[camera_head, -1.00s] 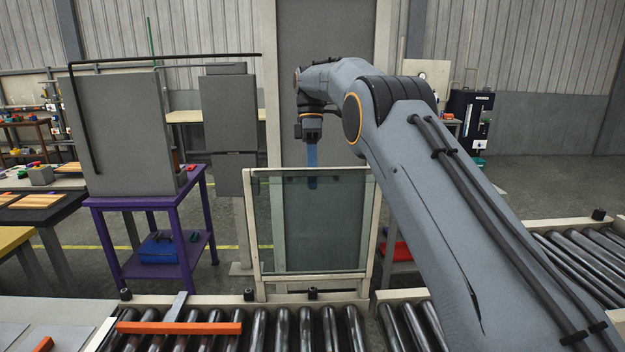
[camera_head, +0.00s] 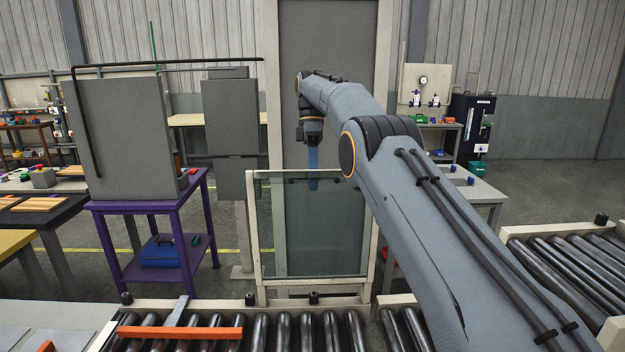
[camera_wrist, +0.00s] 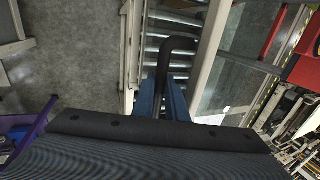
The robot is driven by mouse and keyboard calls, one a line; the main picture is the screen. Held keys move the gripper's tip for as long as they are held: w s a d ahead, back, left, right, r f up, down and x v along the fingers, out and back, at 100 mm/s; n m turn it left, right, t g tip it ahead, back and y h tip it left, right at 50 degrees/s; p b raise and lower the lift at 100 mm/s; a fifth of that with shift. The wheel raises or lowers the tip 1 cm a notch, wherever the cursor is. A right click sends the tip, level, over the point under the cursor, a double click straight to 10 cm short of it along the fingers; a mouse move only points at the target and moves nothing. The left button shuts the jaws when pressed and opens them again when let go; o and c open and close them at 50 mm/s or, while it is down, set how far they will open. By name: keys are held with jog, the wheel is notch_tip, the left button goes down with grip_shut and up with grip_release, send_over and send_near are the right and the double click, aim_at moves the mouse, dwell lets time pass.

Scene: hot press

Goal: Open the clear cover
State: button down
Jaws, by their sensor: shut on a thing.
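The clear cover (camera_head: 285,230) is a see-through pane in a pale frame, upright at the front of the press in the head view. In the wrist view its pane (camera_wrist: 245,45) shows at upper right beside a pale frame bar. My gripper (camera_head: 313,183) hangs at the cover's top edge, pointing down. In the wrist view, my gripper's blue fingers (camera_wrist: 167,98) are shut on a black bent handle (camera_wrist: 181,45). The handle's lower part is hidden between the fingers, and its attachment to the cover is not clearly visible.
A roller conveyor (camera_head: 285,325) crosses the front, with an orange bar (camera_head: 180,332) on it. Another conveyor (camera_head: 570,265) is at right. A purple table (camera_head: 150,225) with a grey box (camera_head: 130,135) stands left. Open floor lies between table and press.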

jog(key=c, duration=1.8)
grip_release()
jog(key=shift+s+r, duration=0.1)
jog(key=shift+r, duration=0.3)
jog(key=shift+o, duration=0.2)
jog(key=shift+f, duration=0.2)
jog(key=shift+s, duration=0.1)
